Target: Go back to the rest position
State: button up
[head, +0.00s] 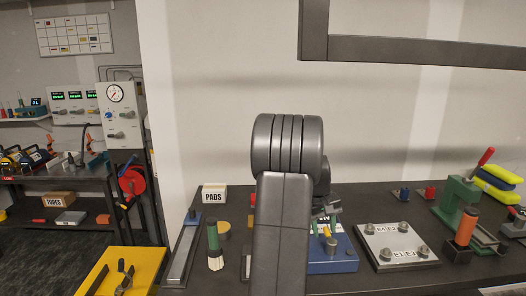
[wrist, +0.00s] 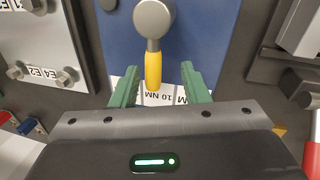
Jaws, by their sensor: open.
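My gripper (wrist: 159,72) shows in the wrist view with its two green fingers spread apart. A yellow-handled tool with a round grey head (wrist: 153,18) lies in line with the gap between the fingers, and no finger visibly touches it. Behind it is a blue base (wrist: 205,40) with a white label reading 10 NM (wrist: 168,99). In the head view my arm stands in front of the bench and hides most of my gripper. The blue base (head: 335,264) shows just right of the arm, partly covered.
A grey plate with bolts (head: 385,258) sits right of the blue base. A green press (head: 458,200) and an orange cylinder (head: 466,228) stand farther right. Left are a PADS box (head: 214,194) and a green-handled brush (head: 214,240). A dark frame (head: 420,50) hangs above.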

jog(key=shift+a+n, duration=0.2)
jog(key=shift+n, duration=0.3)
